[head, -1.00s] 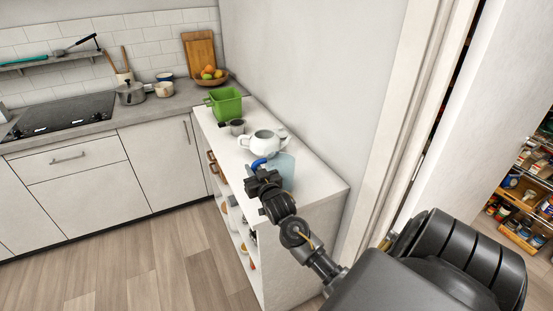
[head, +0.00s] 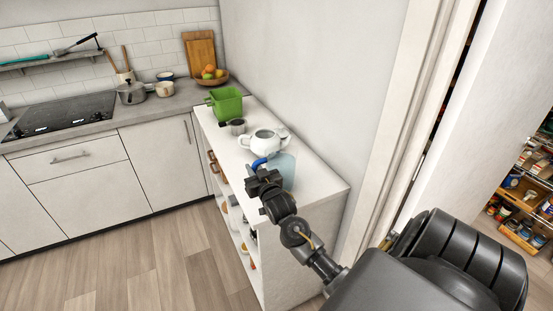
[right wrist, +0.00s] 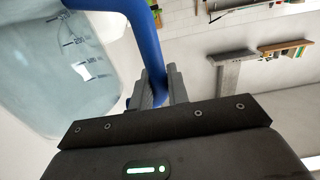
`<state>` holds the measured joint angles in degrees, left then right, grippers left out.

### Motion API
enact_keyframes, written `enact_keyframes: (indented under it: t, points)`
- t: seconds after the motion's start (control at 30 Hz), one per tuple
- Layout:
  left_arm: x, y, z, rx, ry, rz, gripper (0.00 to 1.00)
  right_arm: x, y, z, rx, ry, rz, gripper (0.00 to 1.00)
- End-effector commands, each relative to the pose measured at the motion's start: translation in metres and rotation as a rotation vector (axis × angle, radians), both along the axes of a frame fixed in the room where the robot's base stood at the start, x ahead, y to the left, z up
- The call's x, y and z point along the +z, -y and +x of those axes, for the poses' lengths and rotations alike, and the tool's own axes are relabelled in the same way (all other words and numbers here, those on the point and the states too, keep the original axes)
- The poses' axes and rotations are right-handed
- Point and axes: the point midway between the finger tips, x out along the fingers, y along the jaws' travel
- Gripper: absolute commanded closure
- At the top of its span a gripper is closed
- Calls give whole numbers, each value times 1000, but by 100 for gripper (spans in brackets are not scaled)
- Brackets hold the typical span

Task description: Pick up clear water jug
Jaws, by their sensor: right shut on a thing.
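The clear water jug (head: 284,172) has a pale bluish see-through body and a blue handle (head: 259,163). It is at the front part of the white shelf unit's top, partly hidden behind my right gripper (head: 262,175). In the right wrist view the jug body (right wrist: 65,75) with measuring marks fills the upper left. My right gripper (right wrist: 158,88) is shut on the blue handle (right wrist: 143,25) there. Whether the jug's base touches the top cannot be told. My left gripper is not in view.
The wall (head: 300,80) runs close along the right of the white shelf unit (head: 320,188).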

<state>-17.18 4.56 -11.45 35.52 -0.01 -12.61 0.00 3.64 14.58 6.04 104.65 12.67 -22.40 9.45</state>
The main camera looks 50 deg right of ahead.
Motion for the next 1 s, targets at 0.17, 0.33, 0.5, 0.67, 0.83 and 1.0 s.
enact_keyframes:
  t: [0.17,0.33,0.5,0.67,0.83,1.0]
  points:
    - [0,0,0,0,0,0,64,3,0,0,0,6,-3,100]
    - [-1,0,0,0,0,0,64,4,0,0,0,7,-2,100]
    - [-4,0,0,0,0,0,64,10,0,1,0,8,-3,100]
    - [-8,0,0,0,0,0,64,19,1,0,0,10,-5,100]
    - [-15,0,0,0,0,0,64,34,1,1,-1,11,-5,100]
    - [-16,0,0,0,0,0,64,49,-8,-10,1,10,-4,100]
